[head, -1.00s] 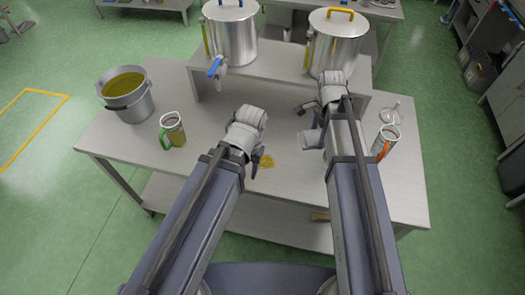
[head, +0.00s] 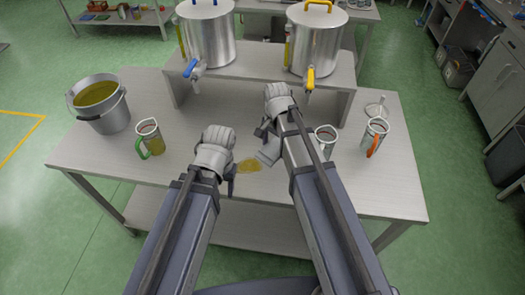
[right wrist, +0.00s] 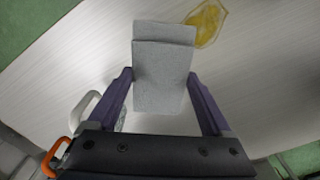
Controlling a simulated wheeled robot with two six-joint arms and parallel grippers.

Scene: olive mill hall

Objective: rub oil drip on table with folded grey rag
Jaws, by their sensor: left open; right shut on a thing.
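The oil drip (head: 248,165) is a yellow patch on the table (head: 110,150), between my two grippers in the head view. It also shows at the top of the right wrist view (right wrist: 208,24). The folded grey rag (right wrist: 163,80) is held between the two fingers of my right gripper (right wrist: 163,88). In the head view the rag (head: 268,153) hangs just right of the drip, close beside it. I cannot tell whether the rag touches the table. My left gripper (head: 232,177) is open and empty, just left of the drip.
A green-handled jug (head: 150,138) and a bucket of oil (head: 102,103) stand at left. An orange-handled jug (head: 374,137), another jug (head: 325,138) and a funnel (head: 375,107) are at right. Two steel tanks (head: 208,35) (head: 316,42) stand on the raised shelf behind.

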